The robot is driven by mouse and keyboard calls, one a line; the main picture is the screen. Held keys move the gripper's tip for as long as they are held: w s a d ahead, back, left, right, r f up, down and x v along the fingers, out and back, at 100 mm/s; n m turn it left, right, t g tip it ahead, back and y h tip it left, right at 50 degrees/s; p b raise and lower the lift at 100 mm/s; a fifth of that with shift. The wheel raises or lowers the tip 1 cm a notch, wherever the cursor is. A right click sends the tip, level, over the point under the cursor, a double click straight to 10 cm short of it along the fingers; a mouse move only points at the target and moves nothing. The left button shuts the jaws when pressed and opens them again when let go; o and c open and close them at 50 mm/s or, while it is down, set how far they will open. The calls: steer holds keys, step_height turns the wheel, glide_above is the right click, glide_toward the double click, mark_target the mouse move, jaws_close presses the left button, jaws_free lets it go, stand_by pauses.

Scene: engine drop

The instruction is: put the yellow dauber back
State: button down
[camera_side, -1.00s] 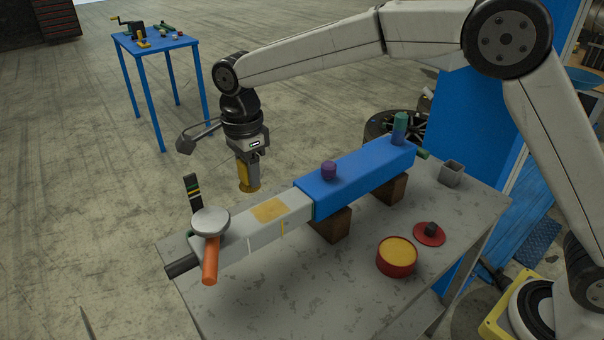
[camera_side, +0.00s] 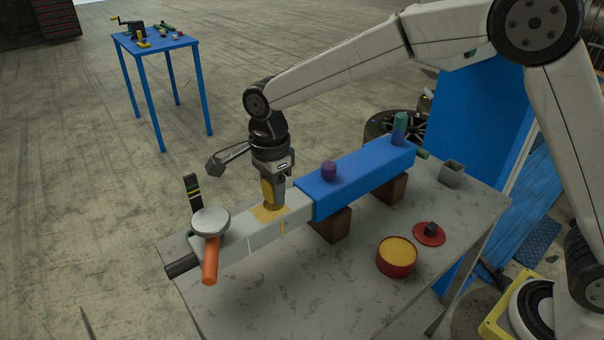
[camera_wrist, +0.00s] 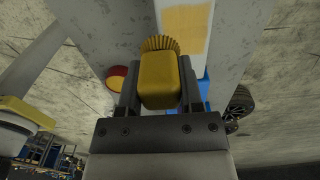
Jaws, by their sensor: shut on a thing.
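My gripper (camera_side: 271,192) is shut on the yellow dauber (camera_side: 267,192). In the side view the dauber is held upright over the tan patch (camera_side: 263,213) on the grey part of the long beam; I cannot tell whether its tip touches the patch. In the wrist view the yellow dauber (camera_wrist: 159,82) sits between the two dark fingers, with its ribbed end (camera_wrist: 160,43) pointing away from the gripper. A red tin with yellow contents (camera_side: 397,257) stands on the table at the right front. It also shows in the wrist view (camera_wrist: 117,77), left of the dauber.
A red disc (camera_side: 429,234) and grey square cup (camera_side: 451,174) stand right. The table front (camera_side: 290,295) is clear.

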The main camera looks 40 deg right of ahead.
steer(key=s+d+f, duration=0.4)
steer(key=s+d, duration=0.1)
steer(key=s, duration=0.3)
steer(key=s+d+f, duration=0.4)
steer(key=s+f, duration=0.1)
steer(key=s, duration=0.4)
steer(key=shift+d+f, duration=0.3)
steer(key=shift+d, duration=0.1)
steer(key=shift+f, duration=0.1)
steer(key=shift+f, duration=2.8)
steer(key=shift+f, duration=0.1)
steer(key=shift+f, duration=1.8)
steer(key=shift+f, duration=0.15)
steer(key=shift+c, duration=1.2)
jaws_free()
